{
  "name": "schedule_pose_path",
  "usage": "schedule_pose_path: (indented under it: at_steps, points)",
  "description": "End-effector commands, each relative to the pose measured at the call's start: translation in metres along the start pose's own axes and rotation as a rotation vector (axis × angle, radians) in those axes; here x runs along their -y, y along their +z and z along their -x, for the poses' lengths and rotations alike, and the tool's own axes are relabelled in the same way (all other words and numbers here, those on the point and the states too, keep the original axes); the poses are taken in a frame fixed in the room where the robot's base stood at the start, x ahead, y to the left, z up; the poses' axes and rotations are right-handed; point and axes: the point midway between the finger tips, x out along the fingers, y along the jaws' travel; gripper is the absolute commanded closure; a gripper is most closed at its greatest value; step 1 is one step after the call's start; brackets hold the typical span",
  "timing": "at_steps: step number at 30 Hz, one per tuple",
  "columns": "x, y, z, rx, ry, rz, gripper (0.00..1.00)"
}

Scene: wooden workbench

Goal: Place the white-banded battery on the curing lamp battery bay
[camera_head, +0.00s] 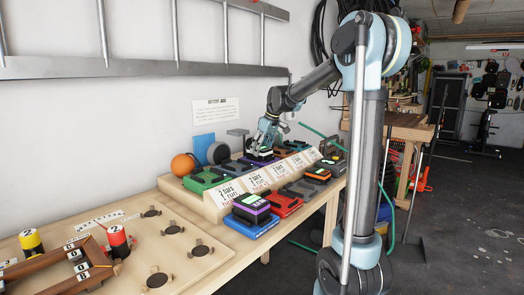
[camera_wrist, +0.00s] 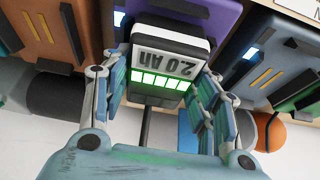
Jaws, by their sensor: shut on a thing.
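My gripper (camera_head: 265,143) is shut on the white-banded battery (camera_head: 262,157), over the raised back row of coloured bays. In the wrist view the battery (camera_wrist: 165,68) sits between the two fingers, with a white band, a "2.0 Ah" mark and a row of lit green bars. Behind it is a purple bay (camera_wrist: 213,14); I cannot tell whether the battery touches it. No readable label shows which bay belongs to the curing lamp.
A green bay (camera_head: 202,180) is at the left end of the wooden rack (camera_head: 212,204). A purple-banded battery (camera_head: 251,207) sits on a blue bay (camera_head: 250,229) in front, beside a red one (camera_head: 285,203). An orange ball (camera_head: 182,165) is behind. Banded cylinders (camera_head: 118,241) stand at front left.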

Motion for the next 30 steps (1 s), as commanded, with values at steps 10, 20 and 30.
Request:
schedule_pose_path:
  at_steps: [10,20,30]
  points:
    - [0.000,0.001,-0.001,0.000,0.000,0.000,0.25]
    - [-0.002,0.001,0.004,0.000,0.001,-0.002,0.25]
    - [-0.002,0.001,0.058,0.000,0.001,-0.004,0.25]
